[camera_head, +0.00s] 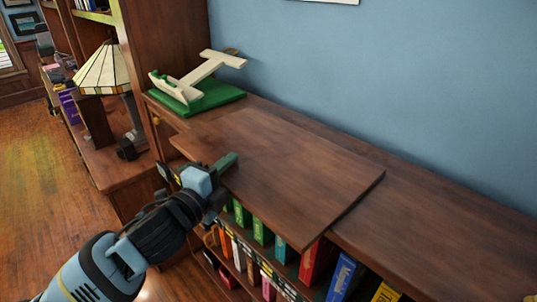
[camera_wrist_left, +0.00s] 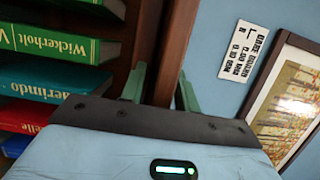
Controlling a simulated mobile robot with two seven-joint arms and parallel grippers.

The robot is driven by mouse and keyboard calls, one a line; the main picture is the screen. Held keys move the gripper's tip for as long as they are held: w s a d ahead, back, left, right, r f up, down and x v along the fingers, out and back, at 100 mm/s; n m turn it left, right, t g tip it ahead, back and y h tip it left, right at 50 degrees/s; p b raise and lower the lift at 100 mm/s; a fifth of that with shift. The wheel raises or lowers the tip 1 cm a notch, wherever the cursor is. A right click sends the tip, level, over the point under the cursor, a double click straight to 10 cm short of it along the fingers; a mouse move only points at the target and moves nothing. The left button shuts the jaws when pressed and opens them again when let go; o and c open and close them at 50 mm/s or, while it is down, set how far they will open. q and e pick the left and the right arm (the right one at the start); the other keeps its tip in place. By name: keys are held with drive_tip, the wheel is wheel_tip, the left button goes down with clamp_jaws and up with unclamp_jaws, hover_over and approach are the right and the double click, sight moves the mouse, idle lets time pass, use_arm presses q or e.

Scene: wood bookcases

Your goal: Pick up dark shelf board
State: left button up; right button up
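The dark shelf board (camera_head: 290,165) is a flat brown panel lying on top of the low bookcase, its front edge overhanging the books in the head view. My left gripper (camera_head: 226,172) is at the board's left front edge, with one green finger visible above the top face. In the left wrist view the board's edge (camera_wrist_left: 172,45) runs between the two green fingers (camera_wrist_left: 160,85), which sit close on either side, so the gripper looks shut on it. The lower finger is hidden in the head view.
The bookcase top (camera_head: 430,235) continues bare to the right. A green-and-cream stand (camera_head: 205,90) stands behind the board's left end, and a lamp (camera_head: 105,75) stands farther left. Several books (camera_head: 318,260) fill the shelves below. A framed picture (camera_wrist_left: 290,100) hangs on the blue wall.

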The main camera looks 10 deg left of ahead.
use_arm(q)
clamp_jaws()
idle(1.1)
drive_tip(key=shift+r, duration=0.2)
